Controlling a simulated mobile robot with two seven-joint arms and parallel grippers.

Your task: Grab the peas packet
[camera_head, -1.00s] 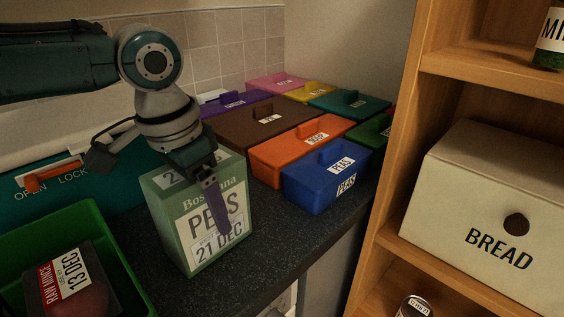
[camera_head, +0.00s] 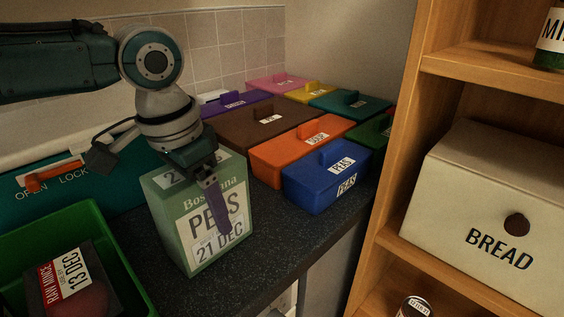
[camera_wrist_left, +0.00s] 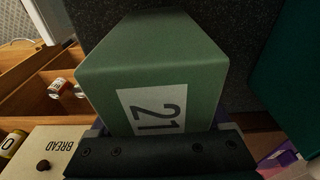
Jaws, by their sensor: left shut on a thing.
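The peas packet (camera_head: 176,208) is a light green box with a white label reading PEAS and 21 DEC. It stands upright on the dark countertop in the head view. My left gripper (camera_head: 218,205) comes down over it from above and is shut on it, with one purple finger lying across the front label. The other finger is hidden behind the packet. In the left wrist view the packet (camera_wrist_left: 150,62) fills the middle, close against the gripper. My right gripper is in neither view.
A blue box (camera_head: 313,190) labelled PEAS and an orange box (camera_head: 272,160) stand right of the packet, with more coloured boxes behind. A green crate (camera_head: 112,246) with raw mince is at left. A wooden shelf (camera_head: 395,170) with a bread bin (camera_head: 480,200) is at right.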

